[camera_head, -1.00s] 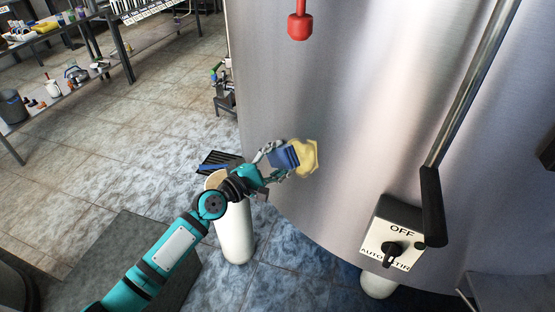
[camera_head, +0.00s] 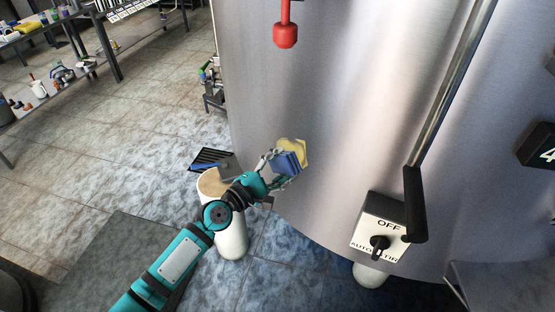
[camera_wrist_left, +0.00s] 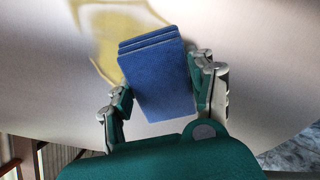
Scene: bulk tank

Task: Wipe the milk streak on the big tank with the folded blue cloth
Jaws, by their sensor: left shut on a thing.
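The big tank (camera_head: 340,110) is a tall shiny steel cylinder filling the right half of the head view. The milk streak (camera_head: 294,149) is a pale yellow patch low on the tank wall. It also shows in the left wrist view (camera_wrist_left: 98,32), partly hidden behind the cloth. My left gripper (camera_head: 280,165) is shut on the folded blue cloth (camera_head: 287,162), which also fills the middle of the left wrist view (camera_wrist_left: 157,75). The cloth is in front of the streak; I cannot tell whether it touches the tank. My right gripper is not in view.
A switch box (camera_head: 379,232) with a dial is on the tank's lower right, beside a black-gripped steel bar (camera_head: 415,205). A red knob (camera_head: 286,36) hangs near the top. A white tank leg (camera_head: 232,235) stands beside my left arm. Shelves (camera_head: 60,80) stand far left.

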